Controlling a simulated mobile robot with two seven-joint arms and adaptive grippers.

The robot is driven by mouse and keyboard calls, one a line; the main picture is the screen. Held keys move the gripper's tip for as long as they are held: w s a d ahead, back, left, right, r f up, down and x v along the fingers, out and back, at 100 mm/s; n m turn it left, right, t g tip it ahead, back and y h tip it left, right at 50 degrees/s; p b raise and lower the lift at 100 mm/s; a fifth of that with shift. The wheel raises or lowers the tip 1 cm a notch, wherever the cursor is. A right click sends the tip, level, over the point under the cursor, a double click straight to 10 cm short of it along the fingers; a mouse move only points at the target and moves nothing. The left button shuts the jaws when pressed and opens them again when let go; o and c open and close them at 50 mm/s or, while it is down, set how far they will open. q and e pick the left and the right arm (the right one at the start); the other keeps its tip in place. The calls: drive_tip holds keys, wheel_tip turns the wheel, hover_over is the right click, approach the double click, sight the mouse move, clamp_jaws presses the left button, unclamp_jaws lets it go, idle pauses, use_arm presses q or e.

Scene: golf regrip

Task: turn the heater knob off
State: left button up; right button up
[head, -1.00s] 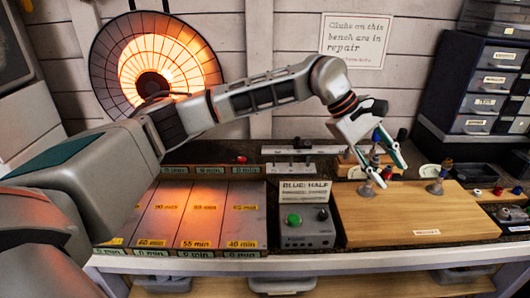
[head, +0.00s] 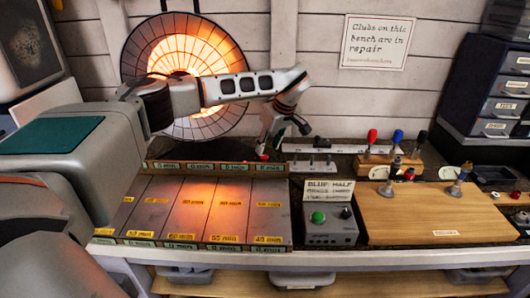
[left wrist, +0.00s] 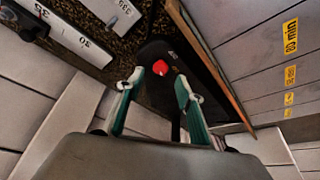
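The round heater (head: 150,45) glows orange on the back wall in the head view. A red knob (left wrist: 160,67) sits on a dark box (left wrist: 158,92) in the left wrist view. In the head view a small red spot of it shows by my fingertips. My left gripper (head: 272,148) reaches down behind the panelled tray. In the left wrist view its two fingers (left wrist: 158,88) are apart, with the knob between and just beyond their tips. I cannot tell whether they touch it. The knob's pointer is not readable. My right gripper is not in view.
The tray with minute labels (head: 190,208) lies in front of the knob. A grey box with a green button (head: 330,228) and a wooden board (head: 430,215) stand to the right. A rack (head: 385,160) holds red, blue and black handles. A slotted bar (head: 335,148) is close by.

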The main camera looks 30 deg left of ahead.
sight(264, 156)
use_arm(q)
drive_tip(key=shift+x, duration=2.05)
clamp_jaws()
